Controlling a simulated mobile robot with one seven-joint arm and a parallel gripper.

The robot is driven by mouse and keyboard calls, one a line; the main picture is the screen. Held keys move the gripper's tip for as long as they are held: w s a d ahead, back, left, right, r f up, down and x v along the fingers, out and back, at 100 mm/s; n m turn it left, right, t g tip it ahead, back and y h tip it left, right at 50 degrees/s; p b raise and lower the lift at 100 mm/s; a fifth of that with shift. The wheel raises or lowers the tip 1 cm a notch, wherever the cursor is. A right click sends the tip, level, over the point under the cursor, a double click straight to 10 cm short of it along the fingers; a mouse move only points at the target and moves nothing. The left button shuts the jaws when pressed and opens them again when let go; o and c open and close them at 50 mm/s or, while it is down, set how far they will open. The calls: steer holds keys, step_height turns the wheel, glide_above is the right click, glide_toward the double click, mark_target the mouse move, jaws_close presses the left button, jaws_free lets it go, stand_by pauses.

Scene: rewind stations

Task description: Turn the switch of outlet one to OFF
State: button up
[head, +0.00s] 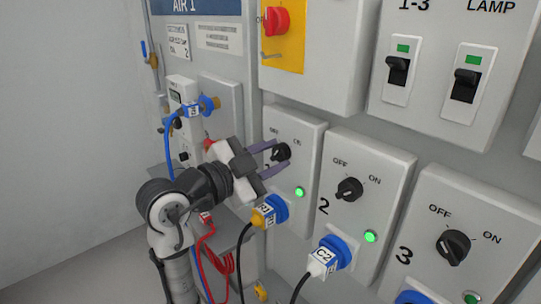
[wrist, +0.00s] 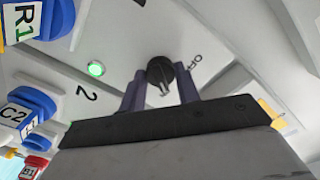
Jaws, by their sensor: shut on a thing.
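The outlet one switch (head: 283,152) is a black rotary knob on a light grey box in the head view. It also shows in the wrist view (wrist: 160,70), with OFF lettering beside it. My gripper (head: 274,158) reaches it from the left, its two purple fingers on either side of the knob. In the wrist view my gripper (wrist: 160,90) is shut on the knob. The fingers partly cover the knob's face, so its exact setting is hard to read. The green lamp (head: 299,192) of outlet one is lit; it also shows in the wrist view (wrist: 96,69).
A blue plug labelled R1 (head: 277,208) sits below the switch. Outlet two's knob (head: 349,190) and plug C2 (head: 335,252) are close on the right, then outlet three's knob (head: 453,247). A yellow plate with a red knob (head: 276,21) is above. Cables hang below.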

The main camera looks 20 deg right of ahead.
steer(key=n+p, duration=0.1)
steer(key=n, duration=0.3)
steer(key=shift+r+n, duration=0.1)
steer(key=shift+n, duration=0.2)
steer(key=n+p, duration=0.2)
steer(key=n, duration=0.1)
steer(key=shift+n, duration=0.4)
steer(key=n+p, duration=0.3)
steer(key=n, duration=0.1)
steer(key=shift+r, duration=0.1)
steer(key=shift+n+p, duration=1.35)
steer(key=shift+n, duration=0.35)
steer(key=shift+f+n, duration=0.2)
steer(key=shift+n, duration=0.1)
steer(key=o, duration=1)
steer(key=shift+s+a, duration=0.1)
steer(key=b+v, duration=0.3)
steer(key=v, duration=1)
steer(key=shift+s+a+r, duration=0.1)
steer(key=shift+a, duration=0.2)
